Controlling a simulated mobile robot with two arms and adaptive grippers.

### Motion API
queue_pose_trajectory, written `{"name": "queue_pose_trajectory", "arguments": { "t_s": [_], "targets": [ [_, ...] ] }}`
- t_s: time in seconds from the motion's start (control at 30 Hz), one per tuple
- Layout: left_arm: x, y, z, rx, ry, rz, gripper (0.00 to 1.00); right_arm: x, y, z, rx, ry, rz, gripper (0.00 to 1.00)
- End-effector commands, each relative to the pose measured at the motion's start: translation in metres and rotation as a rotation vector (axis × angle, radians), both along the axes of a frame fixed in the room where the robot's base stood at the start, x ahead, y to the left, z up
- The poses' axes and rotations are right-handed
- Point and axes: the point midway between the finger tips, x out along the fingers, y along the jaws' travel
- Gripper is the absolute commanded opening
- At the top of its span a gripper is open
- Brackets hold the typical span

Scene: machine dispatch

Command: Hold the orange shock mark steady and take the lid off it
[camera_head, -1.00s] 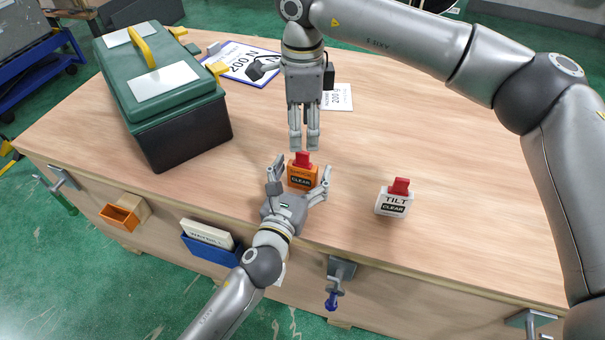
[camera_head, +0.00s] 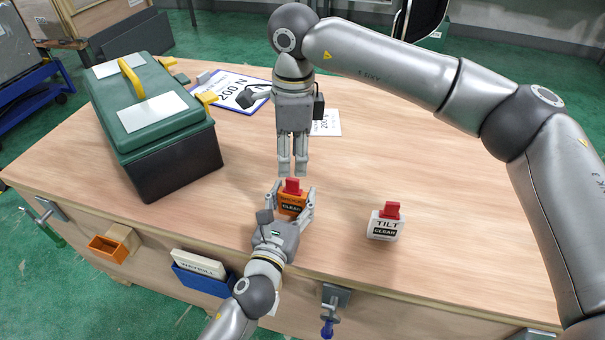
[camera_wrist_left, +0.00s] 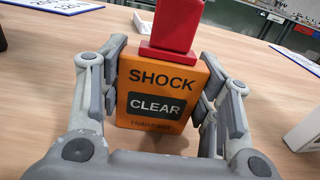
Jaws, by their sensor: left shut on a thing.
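The orange shock mark (camera_head: 291,205) stands upright on the workbench with a red lid (camera_head: 292,186) on its top. In the left wrist view the mark (camera_wrist_left: 160,90) faces me with "SHOCK" and "CLEAR" on it, and the red lid (camera_wrist_left: 172,30) sits above. My left gripper (camera_head: 292,198) is shut on the mark, one finger on each side. My right gripper (camera_head: 292,172) points down just above and behind the red lid. Its fingers are close together with a narrow gap and nothing between them. I see no clear contact with the lid.
A white tilt mark (camera_head: 385,226) with a red top stands to the right. A green toolbox (camera_head: 150,110) stands at the left, and a clipboard (camera_head: 235,90) lies at the back. A clamp (camera_head: 333,300) sits on the front edge. The bench's right side is clear.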

Motion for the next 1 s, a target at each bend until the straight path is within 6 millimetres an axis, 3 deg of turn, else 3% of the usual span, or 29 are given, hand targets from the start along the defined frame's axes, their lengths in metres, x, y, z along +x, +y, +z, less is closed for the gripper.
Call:
{"name": "queue_pose_trajectory", "arguments": {
  "t_s": [0.3, 0.6, 0.77, 1.0],
  "targets": [
    [0.0, 0.0, 0.0, 0.0, 0.0, 0.0, 0.14, -0.011, -0.021, 0.019, 0.234, -0.015, -0.219, 0.39],
    [0.0, 0.0, 0.0, 0.0, 0.0, 0.0, 0.14, -0.011, -0.042, 0.034, 0.346, -0.044, -0.363, 0.39],
    [0.0, 0.0, 0.0, 0.0, 0.0, 0.0, 0.14, -0.009, -0.038, 0.022, 0.351, -0.045, -0.371, 0.39],
    [0.0, 0.0, 0.0, 0.0, 0.0, 0.0, 0.14, -0.005, -0.022, -0.02, 0.35, -0.042, -0.37, 0.39]
  ]
}}
